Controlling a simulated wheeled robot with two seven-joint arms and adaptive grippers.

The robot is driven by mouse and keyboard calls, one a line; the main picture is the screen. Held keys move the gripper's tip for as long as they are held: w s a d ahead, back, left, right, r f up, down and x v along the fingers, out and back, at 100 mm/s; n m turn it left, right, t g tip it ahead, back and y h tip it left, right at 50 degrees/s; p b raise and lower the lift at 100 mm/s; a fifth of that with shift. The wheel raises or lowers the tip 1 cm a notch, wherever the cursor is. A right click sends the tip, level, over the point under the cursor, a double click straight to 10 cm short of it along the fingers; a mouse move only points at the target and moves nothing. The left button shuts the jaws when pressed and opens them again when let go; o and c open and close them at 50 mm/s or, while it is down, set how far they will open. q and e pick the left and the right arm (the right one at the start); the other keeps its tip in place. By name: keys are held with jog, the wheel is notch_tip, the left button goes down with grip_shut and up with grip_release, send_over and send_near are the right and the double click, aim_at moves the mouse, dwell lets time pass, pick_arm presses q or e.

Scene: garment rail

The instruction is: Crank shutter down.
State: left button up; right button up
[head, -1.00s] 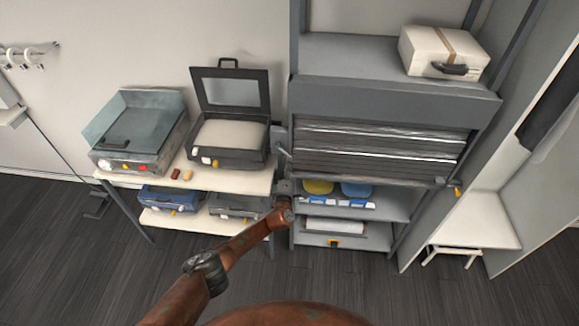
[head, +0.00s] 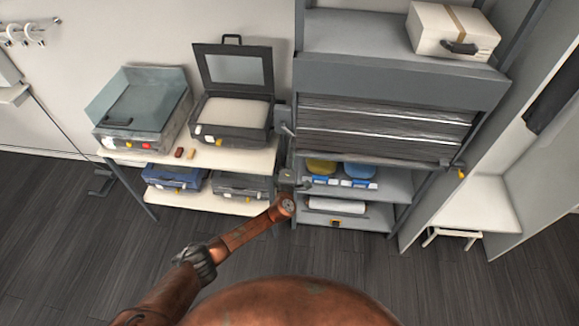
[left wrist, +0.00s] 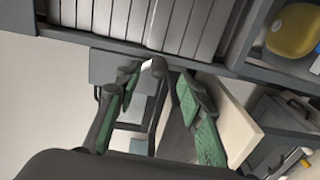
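The grey slatted shutter (head: 385,135) hangs partway down the front of the cabinet in the head view, with open shelves showing below its bottom edge. A small crank handle (head: 288,130) is at the cabinet's left side. My left gripper (head: 291,182) is below it, by the cabinet's left edge. In the left wrist view the gripper's green-padded fingers (left wrist: 158,85) stand apart, with a dark bar with a pale tip (left wrist: 155,95) showing between them. Whether they touch it I cannot tell. The shutter slats also show there at the top (left wrist: 150,20). My right gripper is not in view.
A white side table (head: 240,162) with an open black case (head: 232,130) and a grey-teal box (head: 145,110) stands left of the cabinet. A yellow knob (head: 461,173) is at the cabinet's right. Dark floor lies in front.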

pick_arm(q)
jog(key=s, duration=0.7)
jog(key=shift+a, duration=0.45)
jog(key=shift+r, duration=0.1)
